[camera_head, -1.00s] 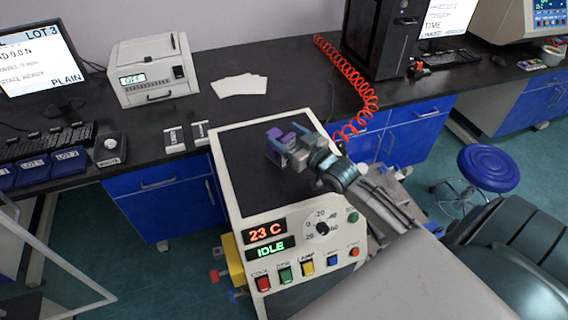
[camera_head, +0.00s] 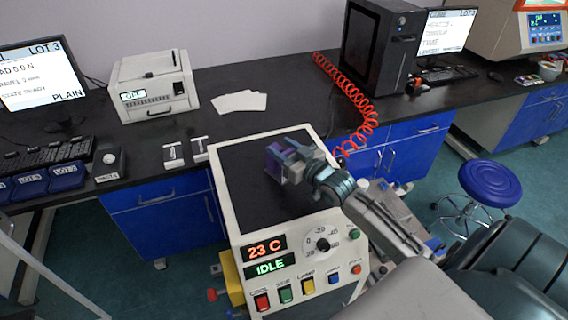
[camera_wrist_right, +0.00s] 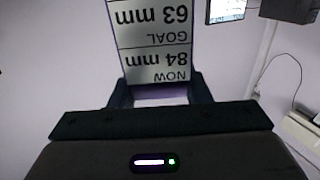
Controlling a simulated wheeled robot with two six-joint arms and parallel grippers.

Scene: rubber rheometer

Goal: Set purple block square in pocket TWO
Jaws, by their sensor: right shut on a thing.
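The purple block (camera_head: 274,160) is in my right gripper (camera_head: 288,158), over the dark top of the white machine (camera_head: 247,190) in the head view. I cannot tell whether it touches that top. In the right wrist view the block (camera_wrist_right: 152,12) stands between the fingers of the right gripper (camera_wrist_right: 158,92). Its face carries an upside-down readout: GOAL 63 mm, NOW 84 mm. The right gripper is shut on it. My left gripper is not in view. I cannot make out pocket TWO.
A blue stool (camera_head: 489,183) stands to the right.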

